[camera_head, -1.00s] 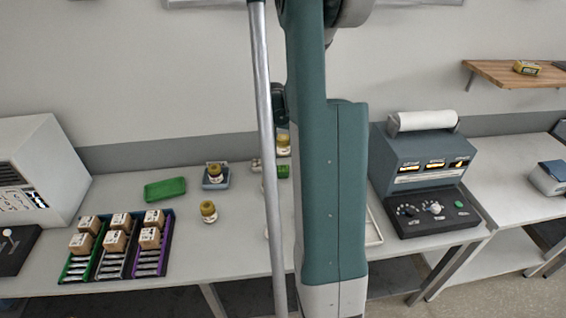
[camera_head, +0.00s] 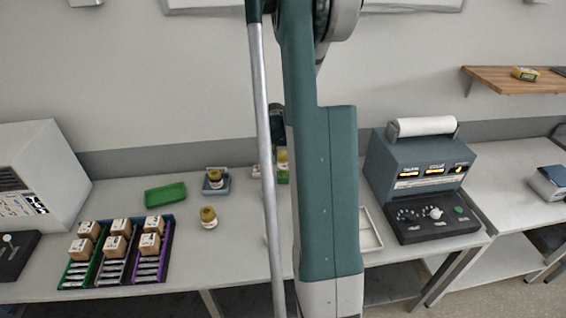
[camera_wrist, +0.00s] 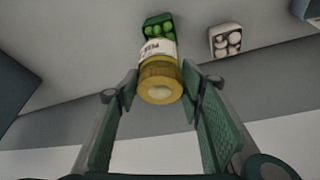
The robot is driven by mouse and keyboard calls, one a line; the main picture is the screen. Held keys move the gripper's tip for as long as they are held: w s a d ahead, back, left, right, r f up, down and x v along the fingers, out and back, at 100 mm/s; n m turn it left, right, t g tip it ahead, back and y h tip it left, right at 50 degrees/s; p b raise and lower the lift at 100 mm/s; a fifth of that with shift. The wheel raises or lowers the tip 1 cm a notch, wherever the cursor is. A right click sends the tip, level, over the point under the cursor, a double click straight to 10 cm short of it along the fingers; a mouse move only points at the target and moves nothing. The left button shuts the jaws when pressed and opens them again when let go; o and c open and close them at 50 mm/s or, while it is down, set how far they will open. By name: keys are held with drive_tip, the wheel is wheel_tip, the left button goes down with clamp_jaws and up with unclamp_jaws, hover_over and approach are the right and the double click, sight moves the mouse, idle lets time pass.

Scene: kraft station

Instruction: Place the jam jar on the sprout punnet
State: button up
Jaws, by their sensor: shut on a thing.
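My gripper (camera_wrist: 158,98) is shut on the jam jar (camera_wrist: 159,80), which has a yellow lid and a white label. In the head view the jar (camera_head: 282,157) shows just left of my arm, and my gripper is mostly hidden there. The sprout punnet (camera_wrist: 155,24) is green with round green sprouts; it also shows in the head view (camera_head: 283,177), right below the jar. The jar's base overlaps the punnet's near side in the wrist view. I cannot tell whether they touch.
A white punnet (camera_wrist: 226,40) of pale round items stands beside the sprout punnet. Another yellow-lidded jar (camera_head: 208,218) stands on the table, and one sits on a blue-grey punnet (camera_head: 206,189). A green tray (camera_head: 165,194) lies to the left. A white tray (camera_head: 372,240) is right of my arm.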

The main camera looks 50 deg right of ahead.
sight(283, 161)
drive_tip(key=shift+f, duration=1.95)
drive_tip(key=shift+f, duration=0.15)
drive_tip(key=o, duration=1.1)
drive_tip(key=shift+r, duration=0.2)
drive_tip(key=shift+v, duration=5.95)
drive_tip(key=shift+s, duration=0.1)
drive_tip(key=shift+a, duration=0.1)
